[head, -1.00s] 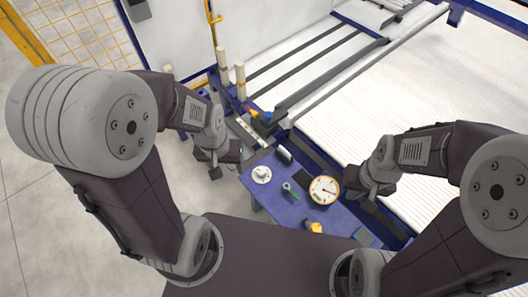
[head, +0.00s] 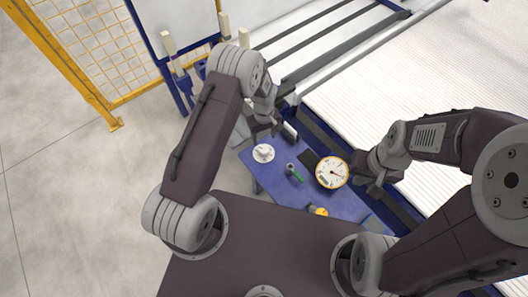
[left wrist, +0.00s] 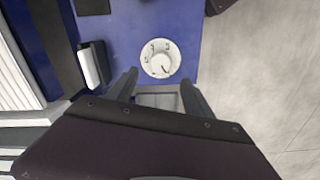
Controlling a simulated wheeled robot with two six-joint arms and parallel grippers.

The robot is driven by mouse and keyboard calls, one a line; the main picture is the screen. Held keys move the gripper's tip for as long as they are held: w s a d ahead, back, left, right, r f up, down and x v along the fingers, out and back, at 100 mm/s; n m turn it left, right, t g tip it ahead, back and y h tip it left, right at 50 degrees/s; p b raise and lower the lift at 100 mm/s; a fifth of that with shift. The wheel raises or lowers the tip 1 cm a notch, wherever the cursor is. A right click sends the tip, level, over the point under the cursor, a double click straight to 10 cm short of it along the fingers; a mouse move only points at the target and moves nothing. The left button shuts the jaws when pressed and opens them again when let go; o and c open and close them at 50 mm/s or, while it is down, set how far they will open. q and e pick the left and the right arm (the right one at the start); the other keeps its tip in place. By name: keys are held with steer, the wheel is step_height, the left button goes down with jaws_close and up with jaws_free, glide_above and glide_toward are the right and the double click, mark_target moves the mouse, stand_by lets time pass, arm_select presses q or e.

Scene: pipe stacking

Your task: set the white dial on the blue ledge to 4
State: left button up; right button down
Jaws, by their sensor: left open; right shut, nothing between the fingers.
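The white dial (head: 263,153) sits on the blue ledge (head: 265,183), near its left edge in the head view. In the left wrist view the dial (left wrist: 160,58) is a round white disc with dark digits and a raised knob; its exact setting is too small to read surely. My left gripper (head: 264,128) is just behind the dial in the head view. In the left wrist view its open fingers (left wrist: 161,84) point toward the dial's near side, apart from it, with nothing between them. My right gripper (head: 366,184) is shut and empty, right of the gauge.
A yellow-rimmed gauge (head: 331,172), a green-handled valve (head: 294,172), a dark flat panel (head: 309,160) and a yellow knob (head: 318,211) share the ledge. A white-faced block (left wrist: 91,66) stands left of my left fingers. Bare floor lies left of the ledge.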

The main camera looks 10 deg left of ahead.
mark_target(264, 149)
arm_select(q)
steer(key=shift+f, duration=0.3)
step_height(264, 149, down, 9)
steer(key=shift+s+r+b, duration=0.1)
steer(key=shift+r+b, duration=0.05)
steer(key=shift+b, duration=0.6)
jaws_close()
